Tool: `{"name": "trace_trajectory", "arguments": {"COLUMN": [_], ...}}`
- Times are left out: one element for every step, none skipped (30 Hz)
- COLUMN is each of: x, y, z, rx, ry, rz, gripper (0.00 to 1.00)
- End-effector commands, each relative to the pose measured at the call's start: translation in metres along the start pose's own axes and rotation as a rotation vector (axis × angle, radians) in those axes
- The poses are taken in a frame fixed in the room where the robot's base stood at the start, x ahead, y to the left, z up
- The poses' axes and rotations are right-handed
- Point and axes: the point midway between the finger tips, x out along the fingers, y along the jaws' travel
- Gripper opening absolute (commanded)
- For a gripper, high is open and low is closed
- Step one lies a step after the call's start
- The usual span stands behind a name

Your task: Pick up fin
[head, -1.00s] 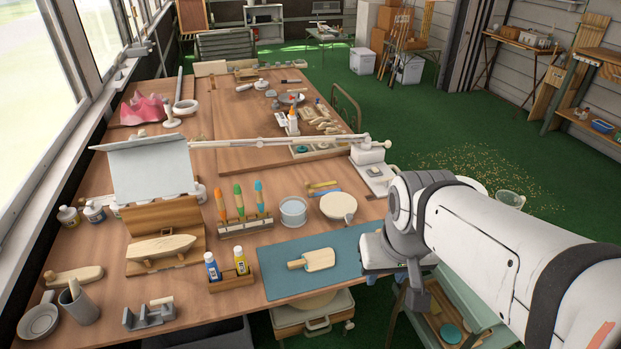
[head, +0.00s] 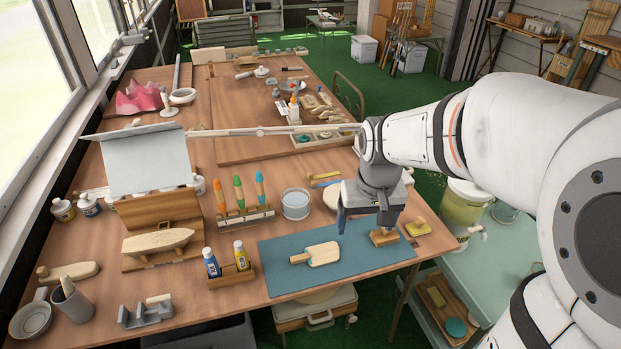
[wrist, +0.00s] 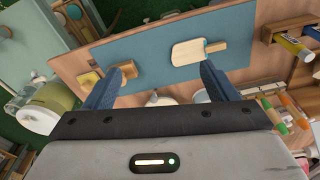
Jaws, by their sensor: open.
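A pale wooden paddle-shaped piece (head: 322,254), which may be the fin, lies flat on the blue mat (head: 280,280). Its narrow handle points left in the head view. In the wrist view the piece (wrist: 188,53) lies beyond the right finger, its handle pointing right. My gripper (head: 363,221) is open and empty above the mat, to the right of the piece. Its two blue fingers (wrist: 160,74) show apart in the wrist view. A small wooden block (head: 384,238) sits at the mat's right end, under one finger. I cannot tell for sure which piece is the fin.
A yellow-topped block (head: 418,228) lies near the table's right edge. Paint bottles in a wooden holder (head: 232,279), a boat hull on a stand (head: 158,241), a brush rack (head: 246,217) and a clear jar (head: 296,204) stand left and behind. The mat's front is clear.

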Motion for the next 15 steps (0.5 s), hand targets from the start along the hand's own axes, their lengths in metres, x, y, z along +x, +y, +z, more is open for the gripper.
{"name": "trace_trajectory", "arguments": {"x": [0.021, 0.030, 0.041, 0.050, 0.059, 0.070, 0.079, 0.086, 0.095, 0.101, 0.107, 0.112, 0.116, 0.119, 0.123], "y": [-0.011, -0.016, -0.024, -0.029, -0.034, -0.041, -0.046, -0.051, -0.056, -0.060, -0.063, -0.067, -0.069, -0.071, -0.072], "z": [-0.017, -0.026, -0.037, -0.046, -0.053, -0.062, -0.067, -0.073, -0.078, -0.082, -0.085, -0.089, -0.091, -0.092, -0.093], "rx": [-0.018, -0.024, -0.032, -0.038, -0.044, -0.052, -0.056, -0.061, -0.065, -0.069, -0.072, -0.076, -0.078, -0.079, -0.080], "ry": [-0.025, -0.035, -0.047, -0.055, -0.063, -0.074, -0.081, -0.087, -0.094, -0.099, -0.104, -0.108, -0.111, -0.113, -0.116], "rz": [-0.002, -0.002, -0.002, -0.002, -0.002, -0.002, -0.002, -0.002, -0.001, -0.001, 0.000, 0.000, 0.000, 0.001, 0.001], "gripper": [0.84, 0.86, 0.90, 0.92, 0.94, 0.98, 1.00, 1.00, 1.00, 1.00, 1.00, 1.00, 1.00, 1.00, 1.00]}}
